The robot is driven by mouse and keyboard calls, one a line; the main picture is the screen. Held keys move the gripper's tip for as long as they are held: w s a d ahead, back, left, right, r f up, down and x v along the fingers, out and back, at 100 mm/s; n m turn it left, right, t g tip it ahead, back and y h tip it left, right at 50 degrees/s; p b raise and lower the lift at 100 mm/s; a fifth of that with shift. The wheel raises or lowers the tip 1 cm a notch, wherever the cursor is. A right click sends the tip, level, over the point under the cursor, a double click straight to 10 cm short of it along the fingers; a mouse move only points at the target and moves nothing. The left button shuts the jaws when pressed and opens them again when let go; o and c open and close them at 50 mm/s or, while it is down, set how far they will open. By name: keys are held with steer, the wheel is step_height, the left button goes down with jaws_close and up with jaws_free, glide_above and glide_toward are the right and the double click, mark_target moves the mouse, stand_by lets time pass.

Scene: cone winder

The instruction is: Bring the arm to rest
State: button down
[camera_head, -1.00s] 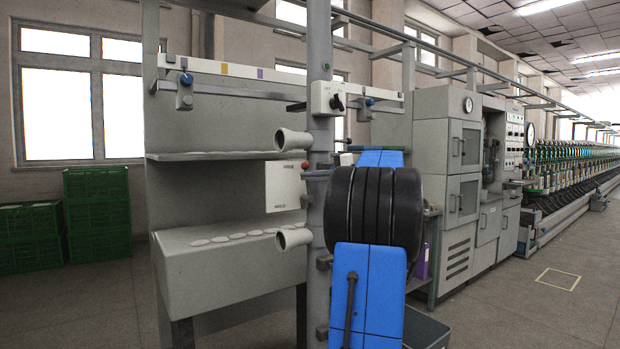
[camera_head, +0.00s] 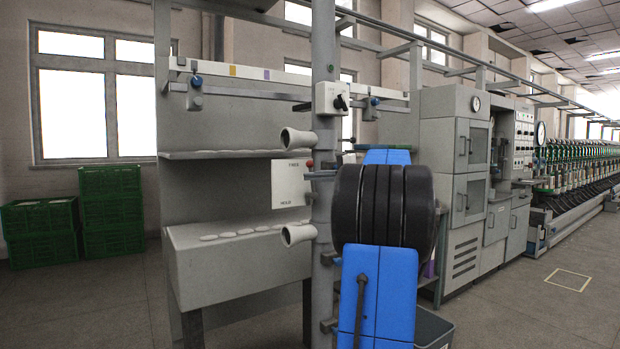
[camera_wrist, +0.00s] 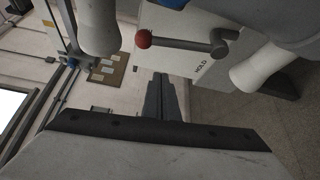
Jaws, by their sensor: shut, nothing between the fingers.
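My gripper (camera_wrist: 161,78) shows in the wrist view, its two dark fingers together with nothing between them. The fingertips point at an open patch of wall and floor, just below a red ball knob (camera_wrist: 143,39) on a grey rod. They look apart from the knob and from the white panel marked HOLD (camera_wrist: 200,72) beside it. I cannot make out the gripper in the head view. There, the red knob (camera_head: 310,163) and white panel (camera_head: 290,184) are on the machine frame, by the grey post.
Pale flared cone holders (camera_head: 298,138) stick out from the post (camera_head: 324,75). Grey cabinets (camera_head: 453,170) stand to the right. Green crates (camera_head: 110,211) are stacked at the left. Open floor (camera_head: 540,320) lies at the lower right.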

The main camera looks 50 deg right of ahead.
steer(key=v, duration=0.7)
steer(key=shift+s, duration=0.15)
steer(key=shift+r, duration=0.1)
steer(key=w+a+r+m+t+h, duration=0.4)
steer(key=w+a+r+m+h, duration=0.15)
steer(key=w+a, duration=0.25)
steer(key=a+f+m+g+h, duration=0.25)
steer(key=a+m+h, duration=0.35)
steer(key=a+m, duration=0.3)
steer(key=s+a+f+m+g+y, duration=0.2)
steer(key=s+a+f+g, duration=0.2)
steer(key=s+a+f, duration=0.6)
steer(key=s+a+f+m+g+y, duration=0.2)
steer(key=s+a+f, duration=0.7)
steer(key=f, duration=0.9)
steer(key=s+a+f+m+g+y, duration=0.2)
steer(key=s+a+f+m+g, duration=0.2)
steer(key=s+a+f+g, duration=0.3)
steer(key=s+a+f, duration=0.3)
steer(key=a+f, duration=0.2)
steer(key=f, duration=0.2)
steer(key=shift+s+f, duration=0.15)
steer(key=shift+s, duration=0.2)
